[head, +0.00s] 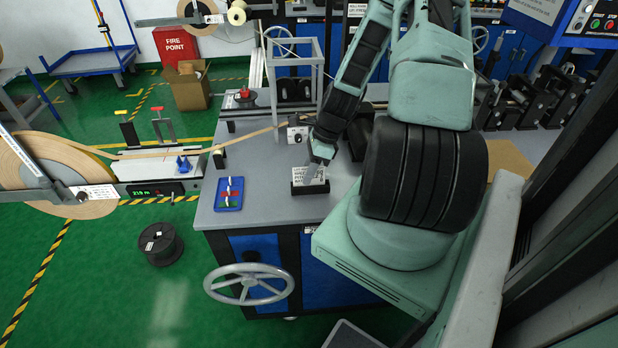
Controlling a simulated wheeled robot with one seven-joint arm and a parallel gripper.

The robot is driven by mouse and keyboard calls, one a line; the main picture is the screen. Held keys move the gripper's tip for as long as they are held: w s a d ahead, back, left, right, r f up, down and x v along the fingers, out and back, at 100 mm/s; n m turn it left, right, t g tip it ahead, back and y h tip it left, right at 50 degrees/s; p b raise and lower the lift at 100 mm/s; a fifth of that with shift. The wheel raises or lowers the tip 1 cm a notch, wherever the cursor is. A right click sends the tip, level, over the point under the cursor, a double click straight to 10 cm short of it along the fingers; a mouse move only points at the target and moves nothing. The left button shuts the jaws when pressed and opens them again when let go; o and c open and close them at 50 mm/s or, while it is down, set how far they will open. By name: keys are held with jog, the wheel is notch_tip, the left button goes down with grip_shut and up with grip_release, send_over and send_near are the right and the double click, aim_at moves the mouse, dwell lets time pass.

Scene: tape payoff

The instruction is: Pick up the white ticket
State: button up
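The white ticket (304,176), a small card with dark print, stands in a black holder (310,189) on the grey bench top, near its front edge. My gripper (319,161) reaches down from the upper right and is right at the ticket's upper right part, overlapping it in the picture. The fingers are small and seen from behind and above, so I cannot tell whether they are open or shut, or whether they touch the ticket.
A blue tray (229,194) with small coloured items lies left of the holder on the bench (268,170). A grey frame (294,75) stands behind. A tan tape (215,148) runs from the large reel (70,165) at left. A handwheel (249,284) sticks out in front.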

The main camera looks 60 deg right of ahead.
grip_shut()
